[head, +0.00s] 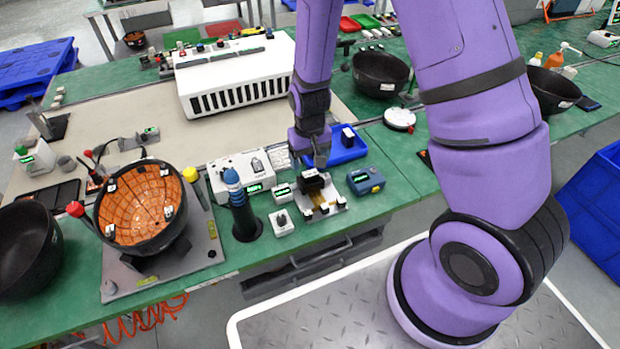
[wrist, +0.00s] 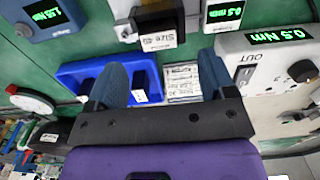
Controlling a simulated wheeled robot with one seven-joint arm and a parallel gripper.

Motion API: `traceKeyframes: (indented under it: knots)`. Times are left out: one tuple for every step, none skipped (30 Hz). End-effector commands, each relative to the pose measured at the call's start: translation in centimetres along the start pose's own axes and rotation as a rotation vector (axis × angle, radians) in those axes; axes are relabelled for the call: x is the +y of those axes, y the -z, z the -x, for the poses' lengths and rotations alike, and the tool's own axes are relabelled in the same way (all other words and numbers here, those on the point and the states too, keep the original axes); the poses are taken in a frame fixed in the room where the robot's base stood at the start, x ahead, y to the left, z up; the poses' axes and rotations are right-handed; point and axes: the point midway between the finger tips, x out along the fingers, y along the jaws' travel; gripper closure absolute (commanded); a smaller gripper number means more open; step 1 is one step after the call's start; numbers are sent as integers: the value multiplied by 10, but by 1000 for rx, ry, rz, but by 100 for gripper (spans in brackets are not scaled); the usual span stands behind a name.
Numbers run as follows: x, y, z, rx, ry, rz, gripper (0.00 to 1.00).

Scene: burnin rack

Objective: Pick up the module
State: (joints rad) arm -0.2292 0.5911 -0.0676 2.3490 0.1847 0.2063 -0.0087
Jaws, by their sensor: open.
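A small black block with a white label, seemingly the module (head: 348,137), sits in a shallow blue tray (head: 357,153) on the green bench. In the wrist view the block (wrist: 146,76) shows beyond the gap between my fingers, nearer the left finger, inside the blue tray (wrist: 72,76). My gripper (head: 318,158) is open and empty, pointing down by the tray's left side. In the wrist view my gripper's two blue-grey fingers (wrist: 162,80) are wide apart, with nothing held. The fingers and palm hide part of the tray.
A fixture with a black block (head: 313,183) stands in front of my gripper; in the wrist view that block (wrist: 158,22) is labelled "Size 40". A blue display box (head: 366,181) is right of it. A white control box (head: 242,172) and blue-handled driver (head: 240,205) stand left.

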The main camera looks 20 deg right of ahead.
Motion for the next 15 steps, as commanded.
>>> traceKeyframes:
  knots:
    - [0,0,-2,-1,0,0,23]
    - [0,0,-4,-2,0,-1,23]
    - [0,0,-7,-2,0,-1,23]
    - [0,0,-10,-2,0,-1,23]
    - [1,0,-14,-2,0,-2,23]
    - [1,1,-19,-3,-1,-3,23]
    - [1,1,-23,-3,-1,-3,23]
    - [1,1,-27,-3,0,-3,23]
    - [1,2,-32,-3,0,-3,23]
    - [1,2,-36,-3,0,-3,23]
    - [0,2,-39,-2,0,-2,23]
    - [0,2,-43,-2,0,-2,23]
    - [0,2,-46,-1,0,-1,23]
    - [0,2,-48,-1,0,-1,23]
    - [0,2,-50,-1,0,-1,23]
